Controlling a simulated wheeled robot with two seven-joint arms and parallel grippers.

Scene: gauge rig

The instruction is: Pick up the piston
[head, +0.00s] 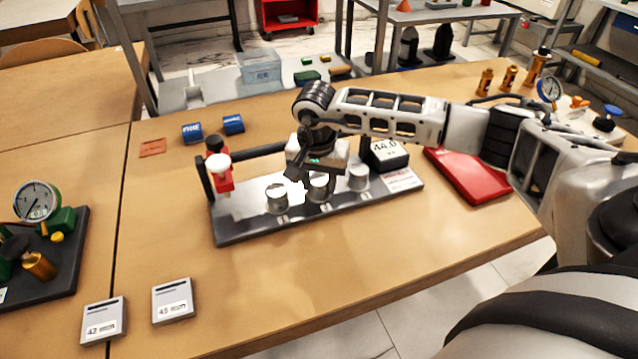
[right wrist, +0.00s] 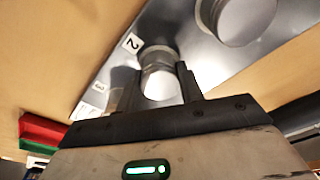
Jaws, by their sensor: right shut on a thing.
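Several short silver metal cylinders stand along the dark rig base (head: 240,232) in the head view; one is at the left (head: 277,199) and one at the right (head: 358,178). My right gripper (head: 308,176) reaches down over the middle one, the piston (head: 319,189). In the right wrist view the fingers of my right gripper (right wrist: 160,78) are on both sides of the piston (right wrist: 160,86), shut on it, beside a label with a 2. I cannot tell whether it is clear of the base. A wider cylinder (right wrist: 243,20) is beyond. My left gripper is not in view.
A red-and-black clamp (head: 219,172) stands at the base's left end, a 44.0 display (head: 386,154) at its right. A red case (head: 468,176) lies to the right. Two grey cards (head: 173,300) and a gauge stand (head: 50,250) are at the left.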

